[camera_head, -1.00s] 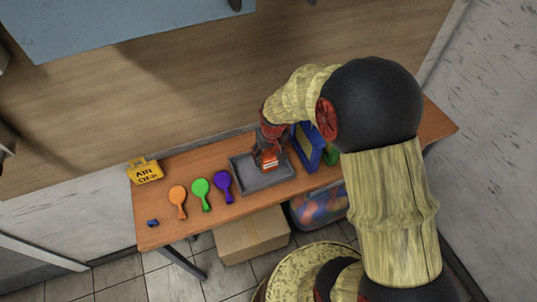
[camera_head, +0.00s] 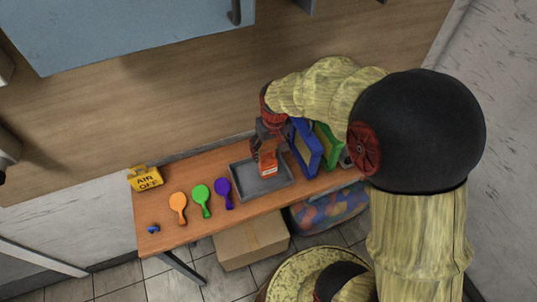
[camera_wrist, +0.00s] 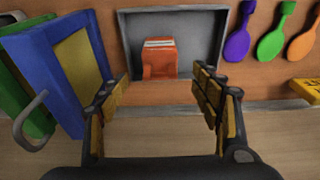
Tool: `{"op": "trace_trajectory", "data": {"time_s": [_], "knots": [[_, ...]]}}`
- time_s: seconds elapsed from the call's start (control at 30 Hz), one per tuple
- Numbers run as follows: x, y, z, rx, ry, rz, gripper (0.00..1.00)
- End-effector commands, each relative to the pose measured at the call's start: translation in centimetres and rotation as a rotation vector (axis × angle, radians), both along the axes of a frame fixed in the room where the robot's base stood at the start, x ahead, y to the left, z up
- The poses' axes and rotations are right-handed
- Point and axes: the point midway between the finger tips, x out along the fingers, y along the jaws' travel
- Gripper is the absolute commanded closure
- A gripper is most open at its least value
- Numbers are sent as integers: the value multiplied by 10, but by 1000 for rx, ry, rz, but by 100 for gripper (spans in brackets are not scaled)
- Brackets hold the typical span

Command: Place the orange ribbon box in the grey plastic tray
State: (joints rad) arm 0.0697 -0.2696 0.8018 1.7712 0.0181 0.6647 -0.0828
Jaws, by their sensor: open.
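The orange ribbon box (camera_head: 269,162) stands inside the grey plastic tray (camera_head: 242,189) on the table. In the wrist view the orange box (camera_wrist: 159,60) is in the tray (camera_wrist: 214,38), close to the tray edge nearest my gripper. My gripper (camera_head: 262,148) is just behind and above the box in the head view. In the wrist view my gripper (camera_wrist: 160,92) has its fingers spread wide, with nothing between them, and is apart from the box.
A blue frame-like box (camera_head: 306,147) and a green one (camera_head: 329,146) stand right of the tray. Orange (camera_head: 178,203), green (camera_head: 201,195) and purple (camera_head: 223,188) paddle-shaped items lie left. A yellow AIR OFF block (camera_head: 145,179) is at the far left.

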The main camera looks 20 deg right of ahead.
Motion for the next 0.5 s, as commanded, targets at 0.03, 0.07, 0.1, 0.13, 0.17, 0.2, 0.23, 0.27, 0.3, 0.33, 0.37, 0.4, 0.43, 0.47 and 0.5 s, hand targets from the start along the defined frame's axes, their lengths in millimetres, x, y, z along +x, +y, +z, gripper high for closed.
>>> {"op": "trace_trajectory", "data": {"time_s": [0.03, 0.07, 0.1, 0.13, 0.17, 0.2, 0.23, 0.27, 0.3, 0.33, 0.37, 0.4, 0.43, 0.47, 0.5], "knots": [[-1, 0, 9, 0, -1, 0, 35], [-2, 0, 12, 0, -1, 0, 35], [-3, 0, 16, 0, 0, 0, 35], [-3, 0, 18, 0, 1, 0, 35], [-4, 0, 20, 0, 1, 0, 35], [-4, 0, 23, 0, 1, 0, 35], [-5, 0, 26, 0, -2, 0, 35], [-6, 1, 30, 0, -6, 0, 35], [-8, 1, 39, -1, -14, 1, 35], [-11, 2, 47, -1, -22, 1, 35], [-15, 3, 57, -2, -33, 2, 35], [-23, 6, 73, -2, -50, 2, 35], [-30, 7, 87, -3, -66, 3, 35], [-38, 9, 101, -4, -84, 2, 35], [-53, 12, 121, -4, -108, 2, 35]]}}
